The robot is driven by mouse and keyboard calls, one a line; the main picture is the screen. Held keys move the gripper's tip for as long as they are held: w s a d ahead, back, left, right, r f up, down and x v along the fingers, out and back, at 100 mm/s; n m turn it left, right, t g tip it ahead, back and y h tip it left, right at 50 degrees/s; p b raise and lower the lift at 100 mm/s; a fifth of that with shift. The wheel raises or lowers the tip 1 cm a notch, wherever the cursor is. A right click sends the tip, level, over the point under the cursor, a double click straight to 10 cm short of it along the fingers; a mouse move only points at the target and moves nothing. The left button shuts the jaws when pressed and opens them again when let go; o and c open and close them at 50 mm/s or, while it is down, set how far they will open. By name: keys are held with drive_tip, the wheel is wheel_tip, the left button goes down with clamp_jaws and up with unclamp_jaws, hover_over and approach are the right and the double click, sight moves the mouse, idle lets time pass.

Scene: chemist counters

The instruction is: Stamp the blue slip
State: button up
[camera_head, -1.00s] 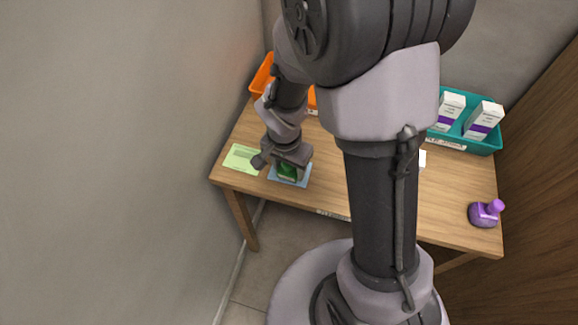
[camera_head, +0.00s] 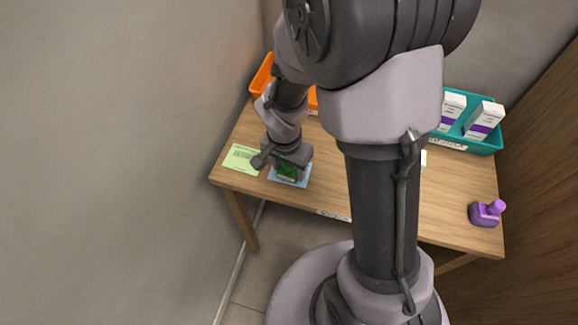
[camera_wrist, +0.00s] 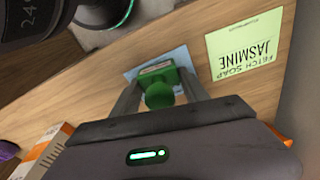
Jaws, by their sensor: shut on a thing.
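The blue slip (camera_head: 275,176) lies flat near the front left of the wooden table; it also shows in the wrist view (camera_wrist: 183,54). My gripper (camera_head: 287,167) is shut on a green stamp (camera_wrist: 160,94), whose knob is between the two fingers. The stamp's base is over the blue slip and covers its middle. The stamp also shows in the head view (camera_head: 287,173). I cannot tell for sure whether its base touches the slip.
A green slip (camera_head: 242,158) reading "JASMINE" in the wrist view lies left of the blue slip. An orange tray (camera_head: 262,75) and a teal tray (camera_head: 480,145) with white boxes (camera_head: 484,120) are at the back.

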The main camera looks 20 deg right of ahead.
wheel_tip(320, 180, up, 7)
drive_tip(key=p, duration=0.4)
drive_tip(key=shift+p, duration=0.4)
drive_tip(key=shift+f, duration=0.15)
